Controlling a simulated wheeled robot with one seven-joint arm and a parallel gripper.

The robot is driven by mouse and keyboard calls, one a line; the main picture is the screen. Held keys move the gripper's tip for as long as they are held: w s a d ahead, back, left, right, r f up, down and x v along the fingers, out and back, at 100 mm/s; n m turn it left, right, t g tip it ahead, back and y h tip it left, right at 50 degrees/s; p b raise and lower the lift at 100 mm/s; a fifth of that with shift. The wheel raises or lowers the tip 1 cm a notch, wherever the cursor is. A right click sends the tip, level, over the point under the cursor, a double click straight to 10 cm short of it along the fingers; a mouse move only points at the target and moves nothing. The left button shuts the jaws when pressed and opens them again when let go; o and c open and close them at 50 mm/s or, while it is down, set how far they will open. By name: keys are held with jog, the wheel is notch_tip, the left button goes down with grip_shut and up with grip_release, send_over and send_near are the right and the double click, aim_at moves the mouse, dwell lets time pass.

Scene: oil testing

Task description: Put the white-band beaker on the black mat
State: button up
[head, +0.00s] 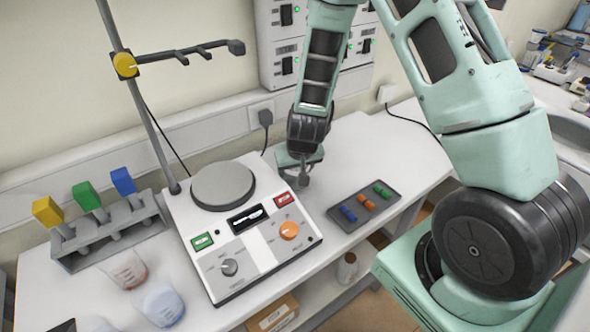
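My gripper (298,182) hangs over the bench between the hotplate device and the dark tray, pointing down. I see no beaker at it, and its fingers are too small and overlapped to read. Two clear beakers stand at the front left: one with a reddish tint (127,270) and one with a bluish tint (163,305). A third pale rounded shape (95,325) is cut off by the bottom edge. I cannot tell which one has a white band. A black patch (65,326) at the bottom left edge may be the black mat; most of it is out of view.
A white hotplate device (245,240) with a clamp stand (145,110) fills the middle. A rack (110,225) with yellow, green and blue handled tools stands left. A dark tray (363,207) holds small coloured pieces.

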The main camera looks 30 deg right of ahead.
jog(key=shift+f, duration=0.2)
jog(key=shift+f, duration=0.15)
jog(key=o, duration=0.7)
